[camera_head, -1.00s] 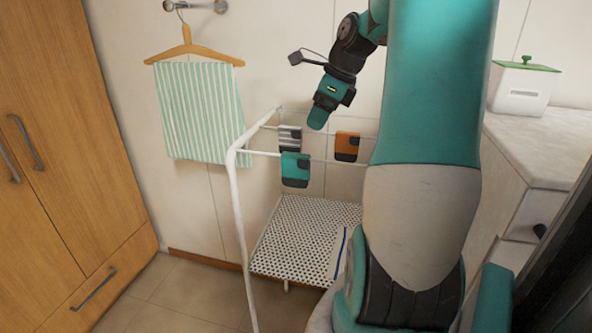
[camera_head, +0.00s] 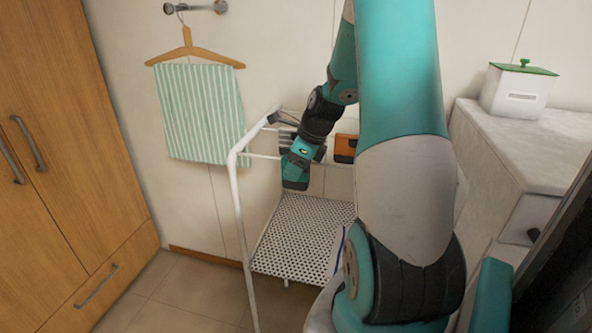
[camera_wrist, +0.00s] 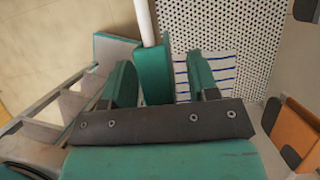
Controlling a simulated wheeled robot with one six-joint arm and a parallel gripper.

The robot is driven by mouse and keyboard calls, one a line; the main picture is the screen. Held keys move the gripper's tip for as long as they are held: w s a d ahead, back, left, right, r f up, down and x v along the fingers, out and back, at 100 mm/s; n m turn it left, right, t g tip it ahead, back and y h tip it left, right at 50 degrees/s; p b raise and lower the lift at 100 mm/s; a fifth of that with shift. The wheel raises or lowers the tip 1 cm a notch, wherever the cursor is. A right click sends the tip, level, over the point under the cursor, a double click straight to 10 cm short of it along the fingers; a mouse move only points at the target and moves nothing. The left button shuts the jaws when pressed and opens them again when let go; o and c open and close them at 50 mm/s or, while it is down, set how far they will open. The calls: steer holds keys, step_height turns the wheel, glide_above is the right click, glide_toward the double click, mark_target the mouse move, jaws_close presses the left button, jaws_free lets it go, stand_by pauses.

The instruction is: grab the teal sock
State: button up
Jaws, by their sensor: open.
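The teal sock hangs over a white rail of the drying rack. In the wrist view the sock (camera_wrist: 152,72) shows between the two teal fingers of my gripper (camera_wrist: 160,68), nearer the left finger. The fingers are apart, with a visible gap between the sock and the right finger. Whether the left finger touches the sock is hard to tell. In the head view my gripper (camera_head: 303,150) overlaps the sock (camera_head: 294,177) and hides its upper part.
An orange sock (camera_head: 345,147) hangs to the right; it also shows in the wrist view (camera_wrist: 298,133). A grey striped sock is mostly hidden behind my gripper. The rack's white frame (camera_head: 236,195) stands left, above a dotted shelf (camera_head: 300,235). A striped towel (camera_head: 200,112) hangs on the wall.

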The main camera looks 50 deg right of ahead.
steer(key=c, duration=1)
steer(key=shift+r, duration=0.15)
